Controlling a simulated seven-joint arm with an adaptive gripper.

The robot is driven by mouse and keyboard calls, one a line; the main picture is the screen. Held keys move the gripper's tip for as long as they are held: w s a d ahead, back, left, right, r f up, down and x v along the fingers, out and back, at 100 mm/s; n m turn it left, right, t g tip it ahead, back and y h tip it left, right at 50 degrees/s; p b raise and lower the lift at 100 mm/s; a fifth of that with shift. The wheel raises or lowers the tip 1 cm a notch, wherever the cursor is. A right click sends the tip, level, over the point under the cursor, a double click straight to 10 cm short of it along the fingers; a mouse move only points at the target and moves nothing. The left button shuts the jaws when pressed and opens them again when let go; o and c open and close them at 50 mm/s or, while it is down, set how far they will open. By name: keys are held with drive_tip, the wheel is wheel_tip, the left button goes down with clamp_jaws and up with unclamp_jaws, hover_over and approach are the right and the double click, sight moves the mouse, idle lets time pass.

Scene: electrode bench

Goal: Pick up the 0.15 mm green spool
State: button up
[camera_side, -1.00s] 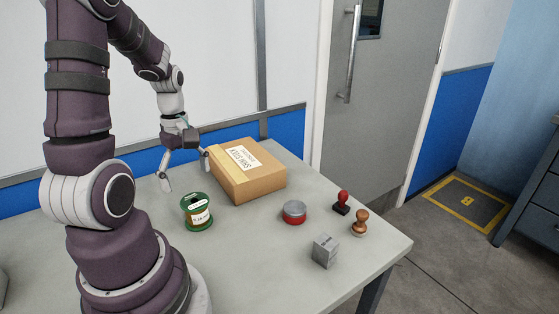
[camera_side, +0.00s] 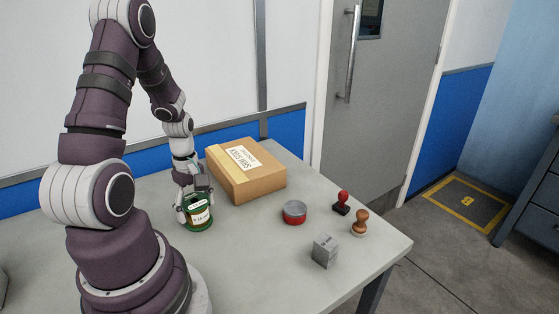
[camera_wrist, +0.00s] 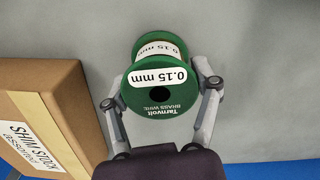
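The green spool (camera_side: 199,222) stands upright on the table in the side view. In the wrist view it fills the upper middle (camera_wrist: 156,110), with a white "0.15 mm" label and "Tarnvolt brass wire" on its green flange. My gripper (camera_side: 196,211) is down at the spool. In the wrist view its two fingers (camera_wrist: 161,92) stand on opposite sides of the spool, close to the flange edges. They look spread open around it. I cannot tell whether either finger touches it. The lower parts of the spool's sides are partly hidden.
A cardboard box (camera_side: 250,184) lies close behind and right of the spool; it also shows left in the wrist view (camera_wrist: 60,90). Further right are a red-and-grey tin (camera_side: 294,213), a grey block (camera_side: 325,251), a red-handled stamp (camera_side: 342,202) and a wooden-handled stamp (camera_side: 360,223).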

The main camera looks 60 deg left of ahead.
drive_tip(key=c, duration=0.5)
drive_tip(key=shift+o, duration=0.2)
